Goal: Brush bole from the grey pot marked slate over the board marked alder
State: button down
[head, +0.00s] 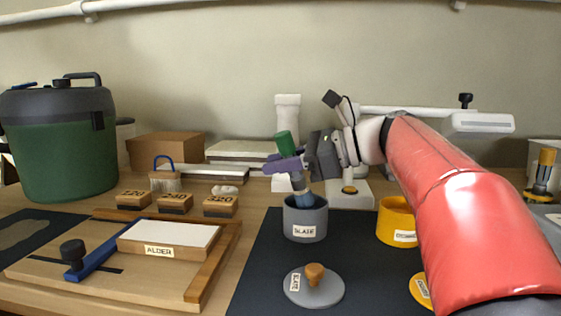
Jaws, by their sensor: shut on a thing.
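The grey pot marked SLATE (306,222) stands open on the dark mat in the middle of the head view. My gripper (287,165) is above the pot and shut on a brush with a green handle (286,141). The board marked ALDER (178,238) lies at the left with a white upper face. It rests in a wooden frame (205,272) beside a blue bar with a black knob.
A grey lid (327,294) with a wooden knob lies in front of the pot. A yellow pot (393,222) stands at right, partly behind my arm, with a yellow lid (419,288) near it. Several numbered blocks (175,203) stand behind the board. A green bucket (60,155) stands far left.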

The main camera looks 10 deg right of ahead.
aim_at(281, 142)
jog(key=shift+r+p, duration=1.65)
jog(key=shift+r, duration=1.3)
